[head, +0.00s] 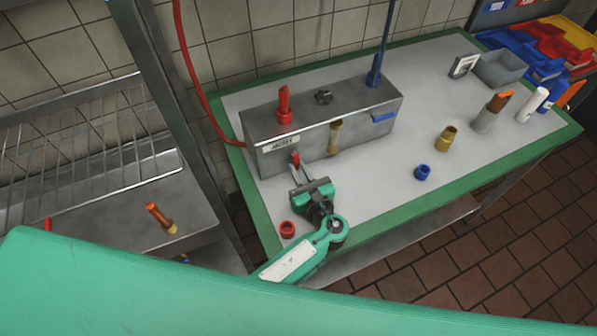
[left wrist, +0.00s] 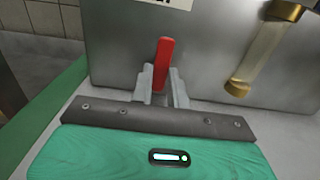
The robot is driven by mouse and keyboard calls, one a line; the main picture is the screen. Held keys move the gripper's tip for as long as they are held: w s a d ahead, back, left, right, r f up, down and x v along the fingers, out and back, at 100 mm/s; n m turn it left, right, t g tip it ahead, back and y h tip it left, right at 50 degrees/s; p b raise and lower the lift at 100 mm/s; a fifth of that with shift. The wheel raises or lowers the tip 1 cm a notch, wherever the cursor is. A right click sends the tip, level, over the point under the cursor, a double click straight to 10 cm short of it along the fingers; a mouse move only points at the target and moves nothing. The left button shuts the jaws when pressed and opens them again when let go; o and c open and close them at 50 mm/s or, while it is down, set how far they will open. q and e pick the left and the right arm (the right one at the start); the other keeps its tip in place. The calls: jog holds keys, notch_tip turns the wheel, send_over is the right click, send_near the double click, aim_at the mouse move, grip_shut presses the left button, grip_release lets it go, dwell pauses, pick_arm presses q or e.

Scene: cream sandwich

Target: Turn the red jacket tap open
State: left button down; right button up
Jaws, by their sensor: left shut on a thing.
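The red jacket tap (head: 295,159) is a small red lever on the front of the steel box (head: 355,122), just below the "JACKET" label (head: 281,144). In the left wrist view the red lever (left wrist: 165,60) stands nearly upright, leaning slightly right at its top. My left gripper (head: 299,177) is at the lever from the front, shut on it. In the left wrist view its fingers (left wrist: 163,86) lie on both sides of the lever's lower part, which they partly hide. My right gripper is not in view.
A brass spout (head: 335,138) sticks out right of the tap. A red fitting (head: 284,105) and blue pipe (head: 376,60) rise from the box. A red ring (head: 287,229), blue piece (head: 422,172) and brass cup (head: 446,139) stand on the green-edged table (head: 385,205). A rack post stands left.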

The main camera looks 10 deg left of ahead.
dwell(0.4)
pick_arm(q)
jog(key=c, duration=1.4)
grip_release()
jog(key=shift+o, duration=0.2)
jog(key=b+v, duration=0.3)
jog(key=v, duration=0.9)
jog(key=shift+s+d+f+b, duration=0.1)
jog(key=shift+s+d+b, duration=0.15)
jog(key=shift+b, duration=0.1)
jog(key=shift+s+d, duration=0.35)
jog(key=shift+s, duration=0.15)
